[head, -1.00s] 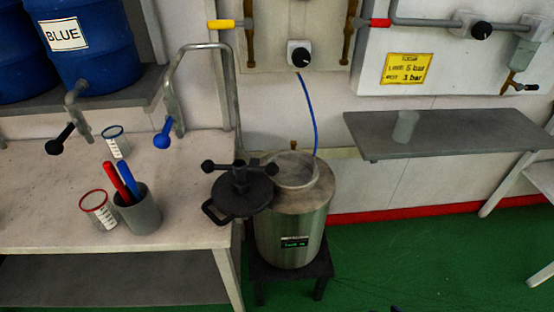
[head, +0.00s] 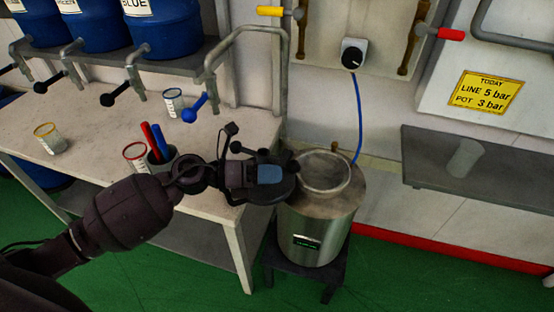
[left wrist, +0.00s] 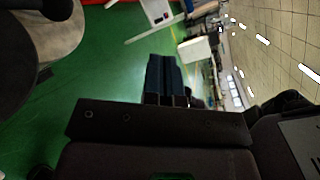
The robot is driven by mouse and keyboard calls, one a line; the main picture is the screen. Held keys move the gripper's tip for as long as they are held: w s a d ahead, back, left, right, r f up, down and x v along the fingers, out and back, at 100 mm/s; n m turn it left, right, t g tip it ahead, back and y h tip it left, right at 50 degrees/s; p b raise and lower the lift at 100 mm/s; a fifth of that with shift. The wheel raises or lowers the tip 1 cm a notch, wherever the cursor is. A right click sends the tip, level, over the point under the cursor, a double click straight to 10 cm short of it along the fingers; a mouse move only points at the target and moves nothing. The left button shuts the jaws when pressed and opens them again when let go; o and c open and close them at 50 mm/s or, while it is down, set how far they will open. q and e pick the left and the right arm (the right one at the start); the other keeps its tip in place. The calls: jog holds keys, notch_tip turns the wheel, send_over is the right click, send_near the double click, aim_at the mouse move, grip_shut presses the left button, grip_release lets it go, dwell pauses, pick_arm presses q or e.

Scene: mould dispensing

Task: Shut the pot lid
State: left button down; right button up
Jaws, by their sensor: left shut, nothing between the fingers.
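The steel pot (head: 318,230) stands on a dark stool, and its round mouth (head: 324,171) is uncovered. The black lid (head: 284,186) is swung out to the left of the mouth, over the gap beside the bench. My left gripper (head: 270,174) is in front of the lid in the head view and hides much of it and its handle. In the left wrist view the fingers (left wrist: 166,80) are together with nothing between them. A dark round shape and a pale rounded surface show at that view's left edge. Whether the gripper touches the lid I cannot tell. My right gripper is not in view.
The bench (head: 90,135) at left holds measuring beakers and a grey cup (head: 160,160) with red and blue sticks. Blue barrels (head: 163,25) with taps stand behind. A blue hose (head: 357,115) runs down behind the pot. A grey shelf (head: 490,170) is at right.

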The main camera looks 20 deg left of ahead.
pick_arm(q)
jog(key=w+a+m+g+y, duration=0.2)
jog(key=w+m+g+y, duration=0.1)
jog(key=m, duration=0.3)
jog(key=m+y, duration=0.4)
jog(key=y, duration=0.1)
send_near(286, 166)
jog(key=x, duration=0.5)
jog(key=shift+s+d+f, duration=0.15)
jog(key=shift+d+f, duration=0.05)
jog(key=shift+f, duration=0.1)
jog(key=shift+w+d+f, duration=0.2)
jog(key=shift+d+f, duration=0.15)
jog(key=shift+f, duration=0.05)
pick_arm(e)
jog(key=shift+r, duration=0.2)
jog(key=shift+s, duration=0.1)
pick_arm(q)
jog(key=shift+d+n, duration=0.15)
jog(key=shift+n, duration=0.15)
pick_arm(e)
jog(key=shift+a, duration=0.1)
